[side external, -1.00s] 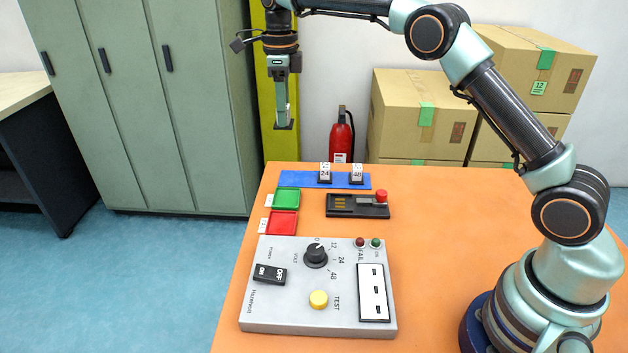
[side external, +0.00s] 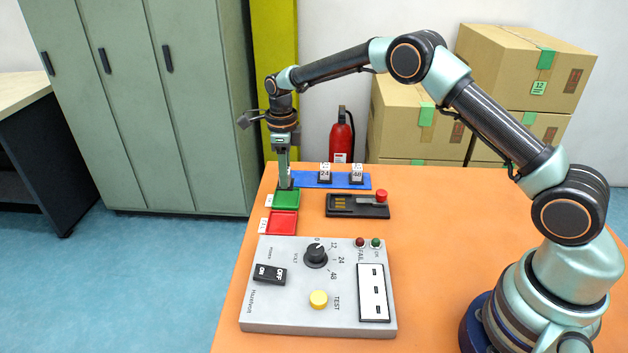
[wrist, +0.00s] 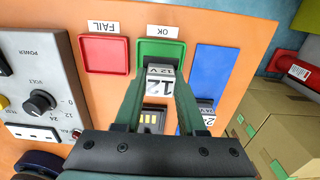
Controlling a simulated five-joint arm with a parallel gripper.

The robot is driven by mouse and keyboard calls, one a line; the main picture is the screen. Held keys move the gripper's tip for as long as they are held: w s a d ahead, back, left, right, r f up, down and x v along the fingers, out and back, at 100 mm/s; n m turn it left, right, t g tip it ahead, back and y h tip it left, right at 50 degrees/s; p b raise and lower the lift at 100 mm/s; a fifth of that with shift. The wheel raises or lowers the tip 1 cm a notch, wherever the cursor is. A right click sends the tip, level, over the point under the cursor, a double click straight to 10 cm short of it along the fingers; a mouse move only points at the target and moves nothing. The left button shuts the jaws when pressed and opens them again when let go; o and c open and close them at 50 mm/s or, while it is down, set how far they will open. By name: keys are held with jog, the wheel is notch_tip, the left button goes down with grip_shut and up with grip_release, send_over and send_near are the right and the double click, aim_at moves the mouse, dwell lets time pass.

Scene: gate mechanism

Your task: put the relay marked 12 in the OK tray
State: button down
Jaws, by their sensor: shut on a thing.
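My gripper (side external: 284,178) points down and is shut on the relay marked 12 (wrist: 160,86). In the wrist view its white face with 12 and 12 V shows between the fingers. In the side view the fingers hide most of it. The green OK tray (side external: 287,201) is on the table; in the wrist view, its floor (wrist: 160,50) shows empty beyond the relay. The relay overlaps the tray's edge in the wrist view. In the side view the gripper is low at the tray's far edge, by the blue strip's left end. I cannot tell whether the relay touches anything.
The red FAIL tray (side external: 283,223) is beside the green one. The blue strip (side external: 340,181) holds relays marked 24 (side external: 325,174) and 48 (side external: 357,174). A black fixture with a red knob (side external: 357,206) and the grey test panel (side external: 318,286) are nearer.

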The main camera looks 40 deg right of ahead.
jog(key=shift+f, duration=2)
jog(key=shift+f, duration=0.1)
jog(key=c, duration=0.5)
grip_release()
